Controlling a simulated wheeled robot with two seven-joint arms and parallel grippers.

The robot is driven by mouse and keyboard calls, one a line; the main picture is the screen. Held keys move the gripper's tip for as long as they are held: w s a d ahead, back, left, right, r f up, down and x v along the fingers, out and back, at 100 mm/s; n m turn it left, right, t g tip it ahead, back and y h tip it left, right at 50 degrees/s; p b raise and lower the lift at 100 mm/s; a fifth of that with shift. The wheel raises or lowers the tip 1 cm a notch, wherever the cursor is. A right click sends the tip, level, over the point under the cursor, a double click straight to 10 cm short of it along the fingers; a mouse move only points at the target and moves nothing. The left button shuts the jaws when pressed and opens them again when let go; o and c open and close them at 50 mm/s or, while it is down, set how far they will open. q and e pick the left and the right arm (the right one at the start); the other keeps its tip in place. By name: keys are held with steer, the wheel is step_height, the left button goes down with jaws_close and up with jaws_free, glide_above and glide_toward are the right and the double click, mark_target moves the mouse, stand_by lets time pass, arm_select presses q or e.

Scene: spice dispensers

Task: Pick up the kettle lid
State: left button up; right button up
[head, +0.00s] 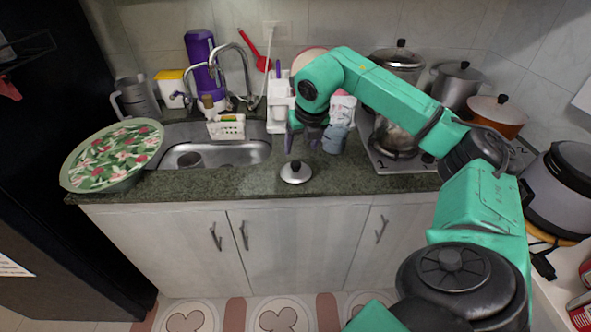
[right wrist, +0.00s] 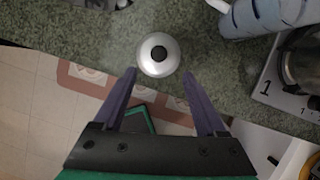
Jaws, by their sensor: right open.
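The kettle lid (head: 296,172) is a small silver disc with a black knob, lying on the dark green counter near its front edge. It also shows in the right wrist view (right wrist: 158,55), just ahead of and between the fingertips. My right gripper (head: 302,138) hangs above the counter, over and slightly behind the lid in the head view. Its two purple fingers (right wrist: 160,75) are apart and empty, and the lid is not held. My left gripper is not in view. A kettle (head: 397,138) appears on the stove, partly hidden by my right arm.
A blue-grey cup (head: 335,138) stands close to the right of my gripper. The sink (head: 215,153) is to the left, with a white basket (head: 227,127) at its rim. The stove (head: 385,168) is to the right. The counter around the lid is clear.

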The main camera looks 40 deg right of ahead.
mark_target(296, 162)
steer(key=p+x, duration=0.3)
steer(key=x, duration=0.6)
steer(key=shift+w, duration=0.2)
steer(key=shift+w+f, duration=0.2)
steer(key=shift+f, duration=0.15)
steer(key=shift+r, duration=0.1)
jaws_close()
